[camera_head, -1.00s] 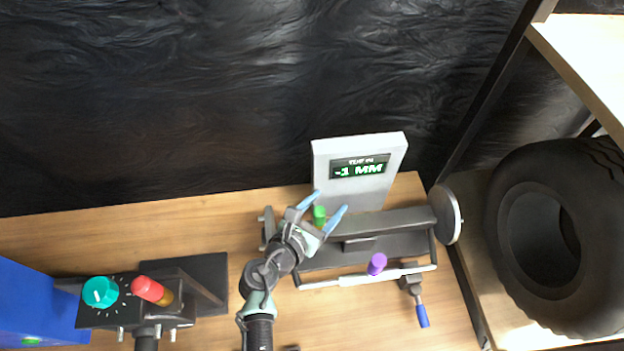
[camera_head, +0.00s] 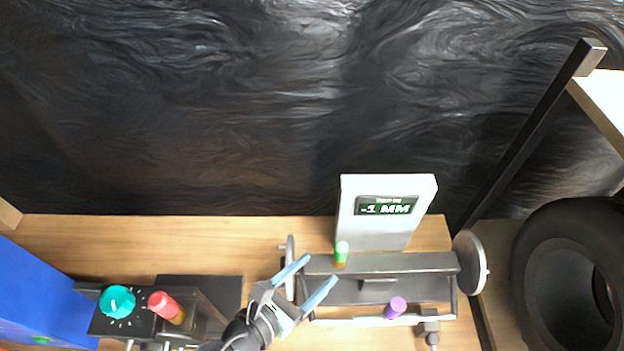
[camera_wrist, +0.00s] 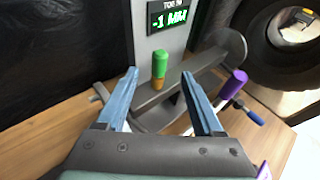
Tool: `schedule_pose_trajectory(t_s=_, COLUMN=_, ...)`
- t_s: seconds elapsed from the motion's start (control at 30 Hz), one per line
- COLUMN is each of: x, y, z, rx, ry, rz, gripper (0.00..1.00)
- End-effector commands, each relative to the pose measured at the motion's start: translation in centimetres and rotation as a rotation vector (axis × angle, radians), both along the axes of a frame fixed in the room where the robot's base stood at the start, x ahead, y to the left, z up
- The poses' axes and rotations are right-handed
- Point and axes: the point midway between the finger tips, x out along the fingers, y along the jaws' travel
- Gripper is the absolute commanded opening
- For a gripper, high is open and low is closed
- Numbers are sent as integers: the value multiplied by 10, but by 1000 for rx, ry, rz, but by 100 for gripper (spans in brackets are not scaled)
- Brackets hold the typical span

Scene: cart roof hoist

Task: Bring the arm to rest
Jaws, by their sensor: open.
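My gripper (camera_head: 306,281) is open and empty, its two blue fingers apart. In the head view it is at the lower middle, at the left part of a dark metal fixture (camera_head: 420,263). A green-topped peg (camera_head: 341,254) stands upright on the fixture, a little beyond my fingertips. In the wrist view the green peg (camera_wrist: 160,66) shows between and beyond the fingers (camera_wrist: 163,84), apart from them. A purple knob (camera_head: 395,307) sits at the front bar of the fixture, to the right of my gripper.
A white display panel (camera_head: 385,232) reading "-1 MM" stands behind the fixture. A black box with a teal dial (camera_head: 117,301) and a red knob (camera_head: 165,306) is at left, beside a blue box (camera_head: 40,300). A large tyre (camera_head: 550,260) is at right.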

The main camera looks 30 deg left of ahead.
Motion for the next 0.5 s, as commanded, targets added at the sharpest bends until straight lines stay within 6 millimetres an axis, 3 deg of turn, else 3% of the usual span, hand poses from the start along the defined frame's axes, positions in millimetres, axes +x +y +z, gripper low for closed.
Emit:
schedule_pose_trajectory(t_s=0.37, x=3, y=0, z=2, rx=15, ry=-4, rz=-5, gripper=68)
schedule_pose_trajectory(t_s=0.5, x=34, y=1, z=34, rx=241, ry=-56, rz=-83, gripper=68)
